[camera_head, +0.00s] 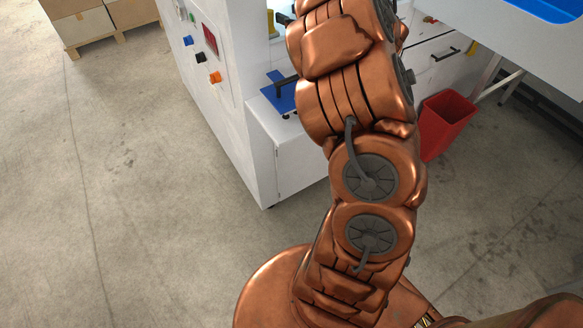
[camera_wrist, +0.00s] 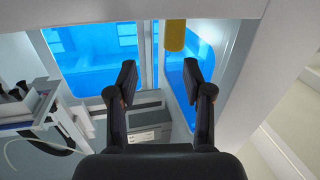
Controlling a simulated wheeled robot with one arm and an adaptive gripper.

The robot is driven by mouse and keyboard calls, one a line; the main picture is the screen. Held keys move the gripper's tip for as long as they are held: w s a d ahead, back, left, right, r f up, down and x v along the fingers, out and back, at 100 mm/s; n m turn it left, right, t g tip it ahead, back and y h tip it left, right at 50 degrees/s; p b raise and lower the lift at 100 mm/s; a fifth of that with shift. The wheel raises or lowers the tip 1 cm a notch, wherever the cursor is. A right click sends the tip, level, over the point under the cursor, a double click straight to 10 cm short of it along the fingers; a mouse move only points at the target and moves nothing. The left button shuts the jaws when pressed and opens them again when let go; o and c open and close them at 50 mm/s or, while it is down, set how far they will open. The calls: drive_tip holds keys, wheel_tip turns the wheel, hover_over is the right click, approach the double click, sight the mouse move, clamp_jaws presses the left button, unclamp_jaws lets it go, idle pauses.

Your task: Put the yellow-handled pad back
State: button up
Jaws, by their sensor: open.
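A yellow upright piece (camera_wrist: 175,35), which looks like the pad's handle, shows at the top of the wrist view in front of blue-tinted windows. No pad body can be made out on it. My gripper (camera_wrist: 158,82) is open, with nothing between its two dark fingers. The yellow piece is above the fingertips in the picture, nearer the right finger and apart from both. In the head view a small yellow piece (camera_head: 271,23) shows inside the white machine; I cannot tell if it is the same one. My arm hides the gripper there.
The white machine (camera_head: 232,110) carries buttons on its side and a blue plate (camera_head: 275,88) in its opening. A red bin (camera_head: 443,122) stands right of my arm, below a grey table (camera_head: 480,18). Boxes on a pallet (camera_head: 112,42) stand far left. The left floor is clear.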

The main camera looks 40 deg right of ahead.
drive_tip(key=r+h, duration=0.1)
drive_tip(key=d+r+m+h, duration=0.1)
drive_tip(key=h, duration=0.1)
drive_tip(key=d+r+g+h, duration=0.1)
drive_tip(key=shift+w, duration=0.4)
drive_tip(key=m+h, duration=0.1)
drive_tip(key=s+r+g+h, duration=0.1)
drive_tip(key=h, duration=0.1)
drive_tip(key=shift+s+d+r+m, duration=0.1)
drive_tip(key=shift+s+d+m, duration=0.1)
drive_tip(key=shift+d+m, duration=0.15)
drive_tip(key=s+a+f+g+y, duration=0.1)
drive_tip(key=s+a+f+g, duration=0.3)
drive_tip(key=s+a, duration=0.7)
drive_tip(key=s+a+f+g+y, duration=0.2)
drive_tip(key=s+a+f+g, duration=0.2)
drive_tip(key=s+a+g, duration=0.3)
drive_tip(key=s+a+f+g+y, duration=0.1)
drive_tip(key=s+a+f+g, duration=0.3)
drive_tip(key=s+a, duration=1.1)
drive_tip(key=s+g, duration=0.2)
drive_tip(key=s, duration=0.5)
drive_tip(key=shift+s+a+f+y, duration=0.3)
drive_tip(key=shift+s+a, duration=0.1)
drive_tip(key=shift+r, duration=0.1)
wheel_tip(320, 180, up, 6)
drive_tip(key=p, duration=0.6)
